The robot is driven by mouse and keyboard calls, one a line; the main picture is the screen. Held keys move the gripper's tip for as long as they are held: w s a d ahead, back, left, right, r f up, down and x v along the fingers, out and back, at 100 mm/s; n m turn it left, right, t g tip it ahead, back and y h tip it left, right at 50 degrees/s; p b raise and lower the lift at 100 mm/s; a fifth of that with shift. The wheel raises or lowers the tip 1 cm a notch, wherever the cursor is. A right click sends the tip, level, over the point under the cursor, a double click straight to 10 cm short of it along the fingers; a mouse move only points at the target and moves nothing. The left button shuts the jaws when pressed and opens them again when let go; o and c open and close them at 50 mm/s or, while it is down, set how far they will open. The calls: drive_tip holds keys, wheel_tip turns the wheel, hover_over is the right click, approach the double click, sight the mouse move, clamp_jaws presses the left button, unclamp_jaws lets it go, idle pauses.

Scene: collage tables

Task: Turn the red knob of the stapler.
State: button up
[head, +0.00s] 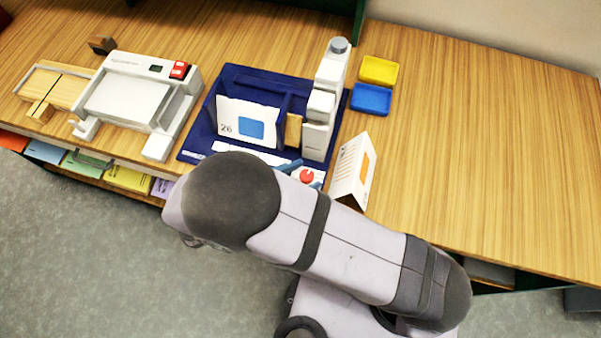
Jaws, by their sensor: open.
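The red knob (306,175) sits on a small white plate at the front of a dark blue base. A tall white machine (328,95), which looks like the stapler, stands behind it on the base's right side. Steel-blue pieces close by the knob look like the fingertips of my gripper (300,170); they appear apart, near the knob. I cannot tell whether they touch it. My arm comes in from the lower right, and its dark wrist hides the base's front edge and most of my gripper.
A white card marked 26 (247,124) stands on the base. A tent card (353,172) stands right of the knob. Yellow (379,71) and blue (371,99) trays lie behind it. A white machine (135,98) with a red switch is at left. The table's right is clear.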

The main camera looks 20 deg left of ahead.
drive_tip(key=c, duration=1)
drive_tip(key=shift+d+r+n+t+y+p, duration=0.1)
drive_tip(key=shift+d+n+t+y+p, duration=0.1)
drive_tip(key=shift+n+t+y+p, duration=0.4)
drive_tip(key=shift+s+d+n+t+y, duration=0.15)
drive_tip(key=shift+n+t+y, duration=0.45)
drive_tip(key=shift+n+y, duration=1.25)
drive_tip(key=o, duration=1)
drive_tip(key=p+v, duration=0.3)
drive_tip(key=v, duration=0.4)
